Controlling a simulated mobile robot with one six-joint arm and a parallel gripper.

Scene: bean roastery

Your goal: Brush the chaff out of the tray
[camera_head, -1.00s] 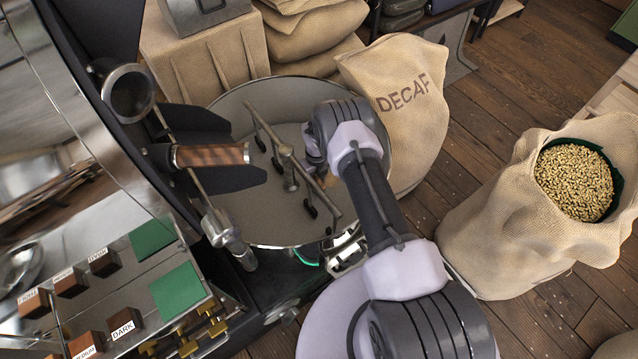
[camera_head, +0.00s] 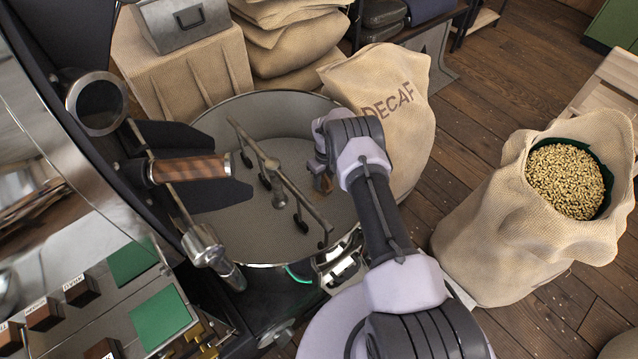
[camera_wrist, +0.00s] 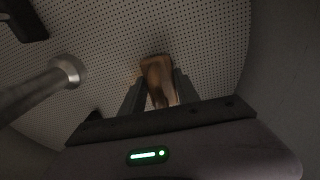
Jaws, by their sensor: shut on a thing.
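The tray (camera_head: 225,218) is a round metal cooling pan with a tall shiny rim and a perforated floor, which also shows in the wrist view (camera_wrist: 215,50). My gripper (camera_wrist: 160,92) is inside the pan, near its right side in the head view. It is shut on a brown wooden piece, apparently the brush handle (camera_wrist: 156,68). A bit of this brown piece shows below my wrist in the head view (camera_head: 325,183). Any bristles are hidden. I cannot make out chaff clearly on the floor.
A stirring arm with dark paddles (camera_head: 283,187) spans the pan beside my gripper. A wooden-handled lever (camera_head: 190,168) juts over the left rim. The DECAF sack (camera_head: 400,110) stands against the right rim. An open bean sack (camera_head: 520,225) stands farther right on the floor.

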